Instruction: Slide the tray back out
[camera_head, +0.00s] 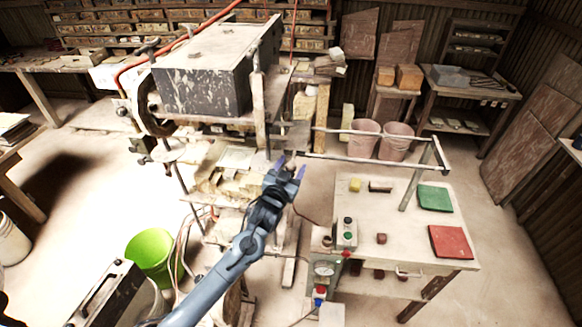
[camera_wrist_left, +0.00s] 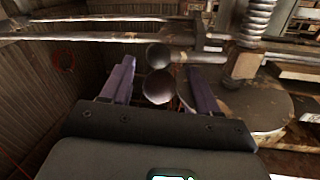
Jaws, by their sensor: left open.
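The tile press (camera_head: 205,85) stands at the upper middle of the head view, a dark, worn block on a frame. Two parallel metal rails (camera_head: 375,160) run from it out to the right, and no tray shows on their open stretch. A small grey plate (camera_head: 290,134) sits at the rails' press end; I cannot tell if it is the tray. My left gripper (camera_head: 290,167) is open in front of the press, just below the rail ends. In the left wrist view, two round dark knobs (camera_wrist_left: 157,56) (camera_wrist_left: 158,87) appear between its purple fingers. Contact is unclear. My right gripper is not in view.
A work table (camera_head: 385,215) to the right holds a green tile (camera_head: 435,198), a red tile (camera_head: 451,242) and a small button box (camera_head: 346,233). A green bucket (camera_head: 150,252) stands at lower left. Two pinkish buckets (camera_head: 380,140) stand behind the rails.

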